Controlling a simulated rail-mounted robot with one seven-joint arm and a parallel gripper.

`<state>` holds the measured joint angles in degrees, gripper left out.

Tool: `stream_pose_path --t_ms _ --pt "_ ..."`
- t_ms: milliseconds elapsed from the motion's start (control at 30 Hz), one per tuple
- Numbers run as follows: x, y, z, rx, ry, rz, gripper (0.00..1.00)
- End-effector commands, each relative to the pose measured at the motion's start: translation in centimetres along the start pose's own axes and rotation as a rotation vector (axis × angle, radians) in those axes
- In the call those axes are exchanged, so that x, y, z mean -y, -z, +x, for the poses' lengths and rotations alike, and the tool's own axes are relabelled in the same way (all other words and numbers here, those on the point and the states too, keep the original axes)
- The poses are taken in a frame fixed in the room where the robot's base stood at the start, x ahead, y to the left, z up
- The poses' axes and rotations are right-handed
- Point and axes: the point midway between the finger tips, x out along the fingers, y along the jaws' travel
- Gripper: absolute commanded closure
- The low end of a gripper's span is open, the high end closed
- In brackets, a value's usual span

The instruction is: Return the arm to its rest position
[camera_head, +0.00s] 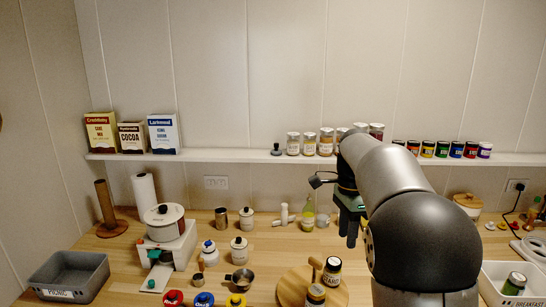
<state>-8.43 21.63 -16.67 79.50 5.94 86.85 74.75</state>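My arm rises from the lower right of the head view and reaches toward the shelf, its large grey joint in front. My gripper (350,225) points down over the wooden counter (250,255), just below the shelf edge and right of a bottle with a green label. The gripper is seen from behind and partly covered by the arm. Its finger gap is not clear, and I see no object between the fingers.
A shelf (230,155) along the wall holds boxes, spice jars and several small coloured jars. The counter is crowded: a grey bin (68,276) at left, canisters, a round wooden board (296,285) with jars near my arm, and a white bin (500,285) at right.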

Motion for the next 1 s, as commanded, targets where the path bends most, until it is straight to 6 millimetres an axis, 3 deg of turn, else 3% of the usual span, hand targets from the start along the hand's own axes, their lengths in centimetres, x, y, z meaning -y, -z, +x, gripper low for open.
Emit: stream_pose_path --t_ms 33,167,300,500,700,1000 --pt "-2.8 -0.3 0.4 0.015 0.023 -0.116 0.64" --pt "-9.2 -1.7 2.9 0.014 0.083 -0.468 0.64" --pt "-16.2 -3.7 6.8 -0.036 0.136 -0.849 0.64" --pt "-23.8 -5.6 12.6 -0.138 0.158 -1.264 0.64" --pt "-26.5 -6.1 15.2 -0.186 0.151 -1.426 0.64" --pt "-26.6 -6.1 15.3 -0.186 0.149 -1.433 0.64"
